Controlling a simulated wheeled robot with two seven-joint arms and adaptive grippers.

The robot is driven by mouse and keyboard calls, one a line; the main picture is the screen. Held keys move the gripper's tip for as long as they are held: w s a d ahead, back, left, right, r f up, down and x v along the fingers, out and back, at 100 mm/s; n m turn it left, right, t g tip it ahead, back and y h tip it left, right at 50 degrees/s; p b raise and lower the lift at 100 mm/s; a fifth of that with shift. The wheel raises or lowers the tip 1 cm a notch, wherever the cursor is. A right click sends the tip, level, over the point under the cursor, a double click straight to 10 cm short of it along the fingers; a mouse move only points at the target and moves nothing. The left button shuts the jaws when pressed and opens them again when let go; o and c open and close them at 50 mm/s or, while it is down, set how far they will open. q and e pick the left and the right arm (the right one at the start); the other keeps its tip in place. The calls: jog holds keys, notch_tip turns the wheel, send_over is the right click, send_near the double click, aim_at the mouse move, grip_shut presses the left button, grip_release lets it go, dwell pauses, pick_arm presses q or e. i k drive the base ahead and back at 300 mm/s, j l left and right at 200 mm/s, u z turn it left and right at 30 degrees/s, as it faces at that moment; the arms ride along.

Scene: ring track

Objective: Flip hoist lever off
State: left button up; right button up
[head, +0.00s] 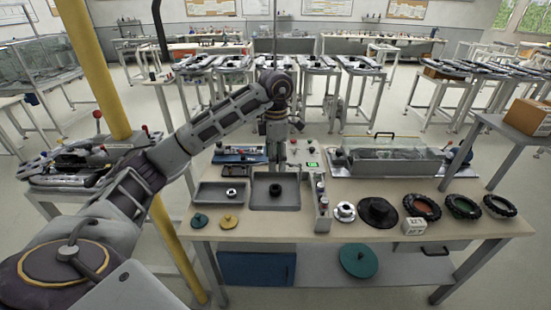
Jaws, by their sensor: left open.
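My left gripper (278,158) points down at the back middle of the workbench, in front of a pale control panel (300,152). It is open, and its fingers are small and hard to make out. The panel carries a small green display (312,164) and several small knobs or buttons. I cannot tell which of these is the hoist lever, or whether the gripper touches it; the wrist and gripper hide the panel's left part. A grey upright box with red-topped controls (322,205) stands in front of the panel. My right gripper is not in view.
The wooden workbench (265,224) holds two grey trays (275,204), a clear-covered case (385,160) and several dark rings (463,206). A yellow post (92,65) stands at left beside my arm.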

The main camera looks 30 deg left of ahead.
aim_at(98, 115)
jog(key=u, duration=2.35)
